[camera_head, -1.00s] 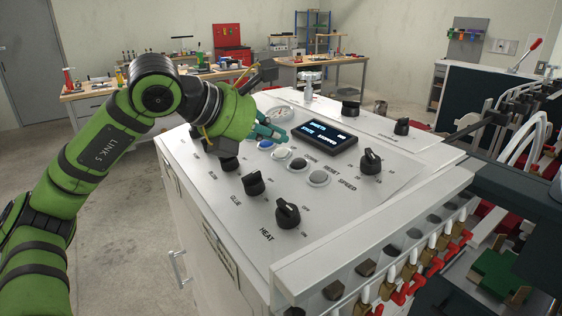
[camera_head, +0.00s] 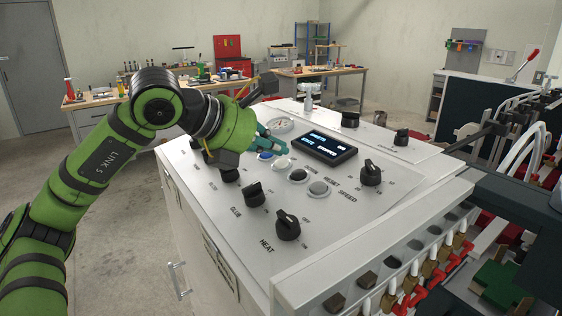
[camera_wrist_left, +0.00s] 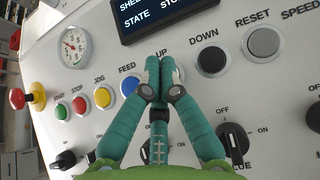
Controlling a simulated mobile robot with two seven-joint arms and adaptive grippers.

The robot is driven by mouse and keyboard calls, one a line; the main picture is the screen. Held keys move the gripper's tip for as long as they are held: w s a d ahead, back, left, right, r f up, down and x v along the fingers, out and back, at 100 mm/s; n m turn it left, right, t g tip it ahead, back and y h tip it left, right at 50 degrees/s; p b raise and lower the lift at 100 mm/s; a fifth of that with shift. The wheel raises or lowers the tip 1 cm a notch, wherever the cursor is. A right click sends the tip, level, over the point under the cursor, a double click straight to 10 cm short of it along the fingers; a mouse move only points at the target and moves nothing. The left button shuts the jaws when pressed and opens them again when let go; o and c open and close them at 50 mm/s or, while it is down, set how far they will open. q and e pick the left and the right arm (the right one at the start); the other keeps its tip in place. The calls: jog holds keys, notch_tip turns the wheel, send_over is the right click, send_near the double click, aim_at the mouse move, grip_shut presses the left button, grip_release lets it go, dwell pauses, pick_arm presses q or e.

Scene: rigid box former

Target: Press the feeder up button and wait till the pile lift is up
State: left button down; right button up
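The control panel (camera_head: 215,205) has a row of buttons. In the left wrist view the UP label shows just above my left gripper (camera_wrist_left: 152,80), whose teal fingers are shut together with nothing between them. The pale UP button (camera_wrist_left: 178,76) is partly hidden behind the fingertips; contact cannot be told. In the head view the pale button (camera_head: 281,163) shows just below the fingertips of the left gripper (camera_head: 286,150). The display (camera_head: 325,148) is lit, and the wrist view shows STATE and a cut-off word starting STO. I cannot pick out the pile lift. My right gripper is out of view.
The blue FEED button (camera_wrist_left: 131,84) lies left of the fingers, the black DOWN button (camera_wrist_left: 211,61) right, then the grey RESET button (camera_wrist_left: 262,43). Black knobs (camera_head: 288,225) stand up from the panel. Machine parts with red-handled valves (camera_head: 440,265) fill the right. Workbenches stand behind.

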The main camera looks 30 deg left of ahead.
pick_arm(q)
jog(key=shift+f, duration=0.1)
dwell(0.3)
jog(key=shift+w+f+b, duration=0.1)
jog(key=shift+f+b, duration=0.25)
